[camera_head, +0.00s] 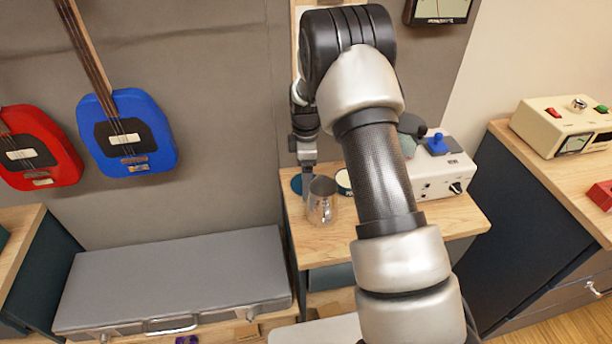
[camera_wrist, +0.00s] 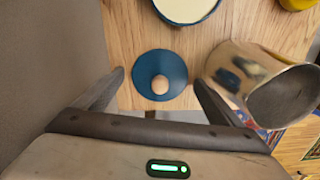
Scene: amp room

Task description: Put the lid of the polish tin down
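The blue round lid (camera_wrist: 145,88) with a small pale knob lies flat on the wooden tabletop near its edge in the wrist view. Its blue rim also shows in the head view (camera_head: 296,184), partly hidden by my gripper (camera_head: 307,190). In the wrist view my gripper (camera_wrist: 160,80) is open, with one finger on each side of the lid and a gap to it. The polish tin (camera_wrist: 187,10), blue with a cream inside, stands uncovered beyond the lid. The tin is partly hidden by my arm in the head view (camera_head: 344,181).
A shiny metal mug (camera_head: 320,203) stands close to the right of my gripper, and also shows in the wrist view (camera_wrist: 235,60). A white control box (camera_head: 447,178) stands farther right on the table (camera_head: 320,240). A grey wall is close behind.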

